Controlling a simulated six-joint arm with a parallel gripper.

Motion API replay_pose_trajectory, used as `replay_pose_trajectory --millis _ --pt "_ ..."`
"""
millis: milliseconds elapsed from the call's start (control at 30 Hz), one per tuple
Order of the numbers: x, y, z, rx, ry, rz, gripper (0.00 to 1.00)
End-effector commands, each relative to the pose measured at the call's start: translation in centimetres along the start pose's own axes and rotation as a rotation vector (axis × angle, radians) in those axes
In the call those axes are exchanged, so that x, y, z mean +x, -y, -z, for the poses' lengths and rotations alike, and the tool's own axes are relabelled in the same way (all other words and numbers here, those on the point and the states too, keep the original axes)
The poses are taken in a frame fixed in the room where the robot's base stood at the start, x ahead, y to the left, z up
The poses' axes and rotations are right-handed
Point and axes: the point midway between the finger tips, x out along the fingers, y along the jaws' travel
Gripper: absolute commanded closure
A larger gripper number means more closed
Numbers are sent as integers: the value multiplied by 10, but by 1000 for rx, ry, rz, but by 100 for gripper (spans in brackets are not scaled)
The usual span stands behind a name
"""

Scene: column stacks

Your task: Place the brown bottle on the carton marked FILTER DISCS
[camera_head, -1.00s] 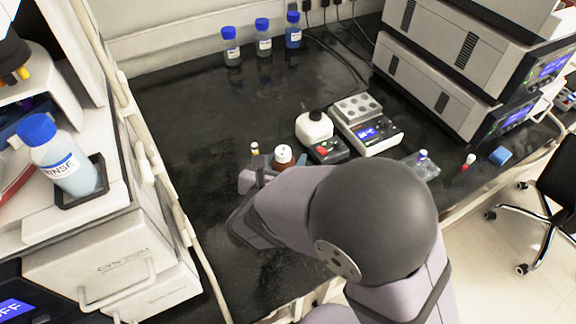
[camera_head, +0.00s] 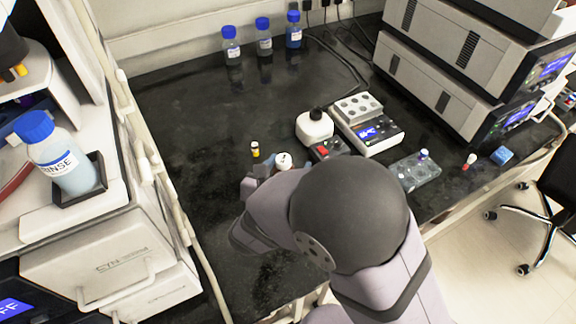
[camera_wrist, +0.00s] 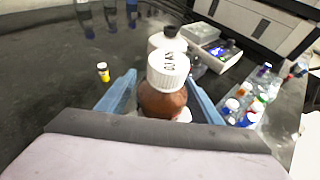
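The brown bottle (camera_wrist: 163,104), with a white cap, stands between the two light-blue fingers of my gripper (camera_wrist: 162,98) in the wrist view. A finger lies close on each side, but I cannot tell whether they touch it. In the head view the white cap (camera_head: 284,160) shows just beyond my wrist, and my arm hides most of the bottle and the gripper. The bottle's base is hidden. I cannot make out a carton marked FILTER DISCS in either view.
A small yellow-labelled vial (camera_head: 255,149) stands left of the bottle. A white black-capped bottle (camera_head: 314,127) and a block heater (camera_head: 367,125) are behind it to the right. A clear rack (camera_head: 416,171) is further right. The bench's left middle is clear.

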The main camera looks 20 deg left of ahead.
Motion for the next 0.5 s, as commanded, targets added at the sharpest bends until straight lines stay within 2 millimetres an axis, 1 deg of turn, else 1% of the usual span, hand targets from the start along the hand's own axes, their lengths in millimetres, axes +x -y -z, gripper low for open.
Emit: replay_pose_trajectory --millis 167,233,367,500 --pt "-2 0 -4 0 0 0 40" --pt "-6 -1 -3 0 1 -2 40" --pt "-23 -2 -3 -1 1 -5 40" --pt "-48 -2 -3 0 2 -7 40"
